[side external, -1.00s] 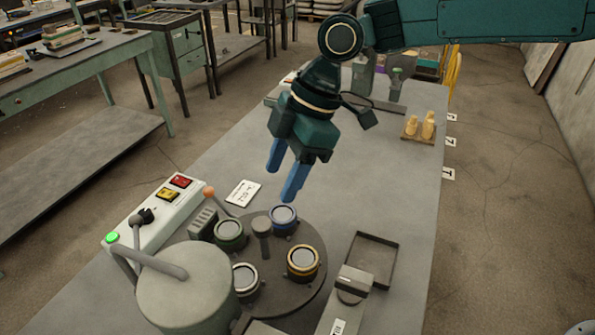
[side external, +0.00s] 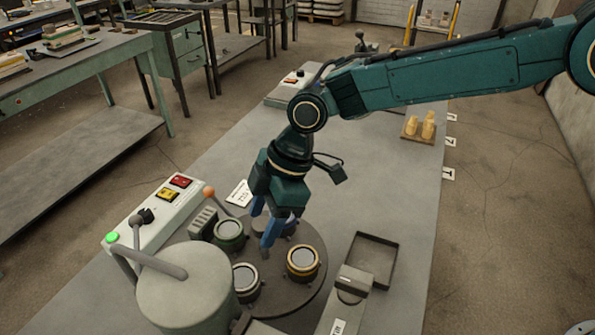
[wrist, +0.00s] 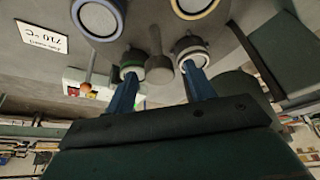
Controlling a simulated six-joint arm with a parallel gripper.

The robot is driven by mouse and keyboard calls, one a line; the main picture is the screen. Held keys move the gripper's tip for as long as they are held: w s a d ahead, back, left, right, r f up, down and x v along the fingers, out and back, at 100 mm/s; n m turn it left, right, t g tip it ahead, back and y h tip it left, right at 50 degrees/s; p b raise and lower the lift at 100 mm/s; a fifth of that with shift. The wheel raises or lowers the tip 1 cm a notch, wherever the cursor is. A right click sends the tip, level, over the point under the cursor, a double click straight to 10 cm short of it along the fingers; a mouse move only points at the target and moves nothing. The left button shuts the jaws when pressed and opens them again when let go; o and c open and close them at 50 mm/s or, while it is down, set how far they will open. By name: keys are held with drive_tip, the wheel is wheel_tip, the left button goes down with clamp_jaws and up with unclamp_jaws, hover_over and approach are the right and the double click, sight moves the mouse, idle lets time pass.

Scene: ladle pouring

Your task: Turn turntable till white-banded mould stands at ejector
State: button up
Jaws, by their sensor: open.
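The round turntable (side external: 300,302) carries several moulds around a central knob (wrist: 156,52). The white-banded mould (side external: 246,280) stands at the near left, beside the grey cylindrical vessel; it also shows in the wrist view (wrist: 190,50). The yellow-banded mould (side external: 303,263) is at the right, beside a grey block device (side external: 352,284) that may be the ejector. The green-banded mould (side external: 229,233) is at the far left. The blue-banded mould (side external: 290,229) is partly hidden behind my fingers. My gripper (side external: 260,231) is open, pointing down, its fingers on either side of the knob in the wrist view; contact is unclear.
The grey vessel (side external: 185,293) with a bent pipe stands at the near left. A control box (side external: 158,215) with red and yellow buttons and an orange-knobbed lever (side external: 209,191) are left of the turntable. An empty dark tray (side external: 393,263) lies right.

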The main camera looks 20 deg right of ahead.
clamp_jaws()
drive_tip(key=shift+s+m+t, duration=0.1)
drive_tip(key=shift+m+t, duration=0.2)
drive_tip(key=shift+m, duration=0.5)
drive_tip(key=shift+s+m+t, duration=0.1)
drive_tip(key=shift+m+t, duration=0.5)
drive_tip(key=shift+m, duration=1)
drive_tip(key=shift+a+m+t+h, duration=0.1)
drive_tip(key=shift+m+t+h, duration=0.3)
drive_tip(key=shift+m, duration=0.8)
drive_tip(key=shift+m+t+h, duration=0.3)
drive_tip(key=shift+m+t, duration=0.1)
drive_tip(key=shift+m, duration=0.8)
drive_tip(key=shift+s+a+r+m+t+h, duration=0.1)
drive_tip(key=shift+m+t+h, duration=0.25)
drive_tip(key=shift+m, duration=0.85)
drive_tip(key=shift+a+m+t+h, duration=0.15)
drive_tip(key=shift+m+h, duration=0.3)
drive_tip(key=shift+m, duration=0.75)
drive_tip(key=shift+m+h, duration=0.7)
drive_tip(key=shift+m, duration=1.5)
